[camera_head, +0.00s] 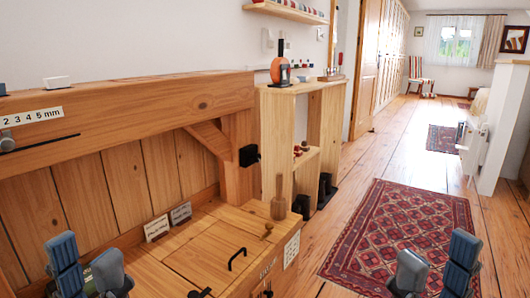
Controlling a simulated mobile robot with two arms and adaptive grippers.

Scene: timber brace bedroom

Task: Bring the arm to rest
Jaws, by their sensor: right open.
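My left gripper (87,268) shows at the bottom left of the head view, in front of the wooden bench. Its two grey-blue fingers stand apart and point up, with nothing clearly held between them. My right gripper (436,266) shows at the bottom right, over the near end of the red rug. Its two fingers are spread and the space between them is empty. Both arms below the fingers are mostly cut off by the lower edge of the picture.
A wooden chest (207,246) with a black handle and a wooden mallet (279,198) stands beside the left gripper. A timber beam (130,105) runs above it. A shelf unit (285,145) stands beyond. The patterned rug (400,228) and plank floor (390,150) are clear.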

